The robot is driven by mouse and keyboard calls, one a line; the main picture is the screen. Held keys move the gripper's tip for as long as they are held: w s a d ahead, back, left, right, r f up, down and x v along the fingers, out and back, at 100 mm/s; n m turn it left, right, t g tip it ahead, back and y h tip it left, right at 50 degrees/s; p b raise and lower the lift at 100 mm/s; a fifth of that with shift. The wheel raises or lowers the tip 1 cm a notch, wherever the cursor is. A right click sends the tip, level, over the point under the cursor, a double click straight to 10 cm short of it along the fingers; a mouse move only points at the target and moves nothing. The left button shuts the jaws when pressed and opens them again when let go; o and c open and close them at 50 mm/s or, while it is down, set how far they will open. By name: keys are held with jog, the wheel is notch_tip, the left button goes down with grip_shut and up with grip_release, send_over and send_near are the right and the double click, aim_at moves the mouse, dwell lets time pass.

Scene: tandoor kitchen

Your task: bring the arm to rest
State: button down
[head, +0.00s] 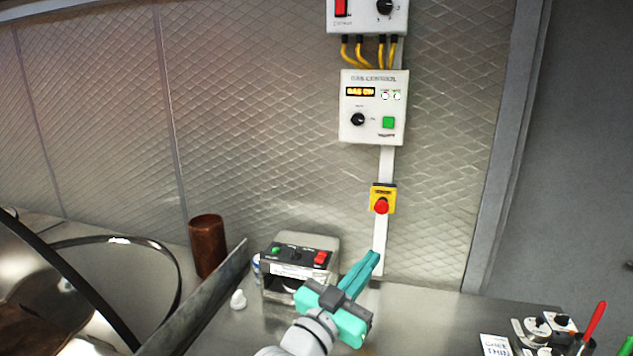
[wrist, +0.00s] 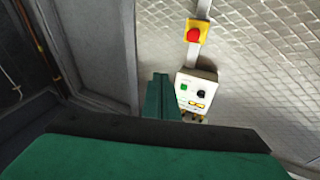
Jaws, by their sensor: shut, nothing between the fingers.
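My gripper (head: 372,258) is in the lower middle of the head view, a teal gripper with its two fingers together and nothing between them. Its fingers point up and to the right, toward the wall. In the head view it overlaps the right side of a small control box (head: 300,252) on the counter; I cannot tell if they touch. In the wrist view the shut green fingers (wrist: 160,95) stand up in the middle, with the wall and its controls beyond them.
A gas control panel (head: 373,107) and a red emergency button (head: 381,206) on yellow are on the quilted metal wall; a brown cylinder (head: 207,247) stands left. Small tools and a card (head: 495,345) lie at right. The steel counter (head: 440,305) is clear between.

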jog(key=s+a+f+n+t+y, duration=0.1)
jog(key=s+a+f+n+y, duration=0.15)
jog(key=f, duration=0.55)
jog(key=s+a+f+n+y, duration=0.1)
jog(key=s+f+n+y, duration=0.15)
jog(key=f, duration=0.55)
jog(key=s+a+f+n+t+y, duration=0.1)
jog(key=s+a+f+n+y, duration=0.15)
jog(key=f, duration=0.65)
jog(key=s+a+f+n+g+y, duration=0.1)
jog(key=s+a+f+n+y, duration=0.2)
jog(key=s+f, duration=0.85)
jog(key=s+f+m+g+y, duration=0.1)
jog(key=s+m+y, duration=0.1)
jog(key=s, duration=2.2)
jog(key=shift+a+f+g, duration=0.3)
jog(key=shift+a+f, duration=0.05)
jog(key=shift+a, duration=0.05)
jog(key=shift+w, duration=0.1)
jog(key=shift+w+d, duration=0.1)
